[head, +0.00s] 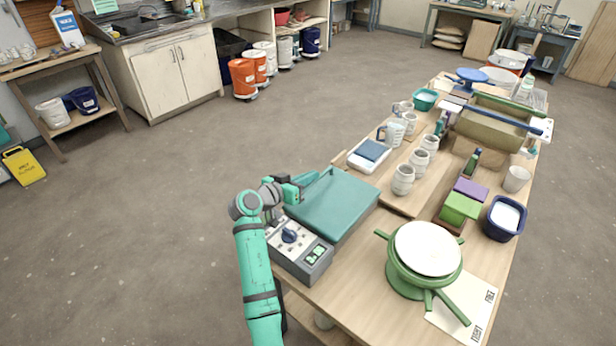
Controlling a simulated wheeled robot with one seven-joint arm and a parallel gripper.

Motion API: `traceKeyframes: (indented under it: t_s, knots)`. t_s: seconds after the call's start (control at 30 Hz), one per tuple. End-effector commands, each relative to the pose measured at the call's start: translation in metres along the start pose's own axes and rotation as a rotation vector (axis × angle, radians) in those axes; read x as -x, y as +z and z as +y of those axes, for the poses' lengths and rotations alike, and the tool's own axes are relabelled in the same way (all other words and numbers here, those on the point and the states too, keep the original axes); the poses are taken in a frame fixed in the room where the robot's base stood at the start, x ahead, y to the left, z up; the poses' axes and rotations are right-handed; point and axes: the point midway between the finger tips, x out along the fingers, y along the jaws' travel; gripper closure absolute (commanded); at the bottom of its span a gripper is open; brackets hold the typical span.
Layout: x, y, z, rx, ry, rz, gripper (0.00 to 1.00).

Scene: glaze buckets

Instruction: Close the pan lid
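A teal flat lid (333,203) lies over a low box-like unit at the near left corner of the table. I take it for the pan lid; it looks about level, but I cannot tell whether a gap remains under it. A grey control panel (300,248) with a blue knob and green display adjoins its near side. My gripper (296,188) is at the lid's left edge, close to or touching it. Its fingers are small and partly hidden, so their opening is unclear. The inside of the pan is hidden.
A green pot-like stand with a white top (428,248) stands right of the lid, its handles sticking out. Several grey cups (403,180), a scale (370,151) and a blue tub (505,218) stand farther back. The floor left of the table is clear.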

Motion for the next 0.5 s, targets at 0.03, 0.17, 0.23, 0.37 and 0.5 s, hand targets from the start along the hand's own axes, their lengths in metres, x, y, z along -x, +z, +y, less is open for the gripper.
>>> traceKeyframes:
  t_s: [0.03, 0.17, 0.23, 0.37, 0.5]
  knots:
    - [-0.001, 0.005, -0.001, 0.004, -0.001, -0.009, 1.00]
    - [0.000, 0.006, -0.001, 0.004, -0.001, -0.010, 1.00]
    - [0.000, 0.004, -0.001, 0.004, -0.001, -0.010, 1.00]
    - [0.003, -0.010, 0.000, 0.001, -0.001, -0.005, 1.00]
    - [0.009, -0.037, 0.004, -0.003, 0.002, -0.001, 1.00]
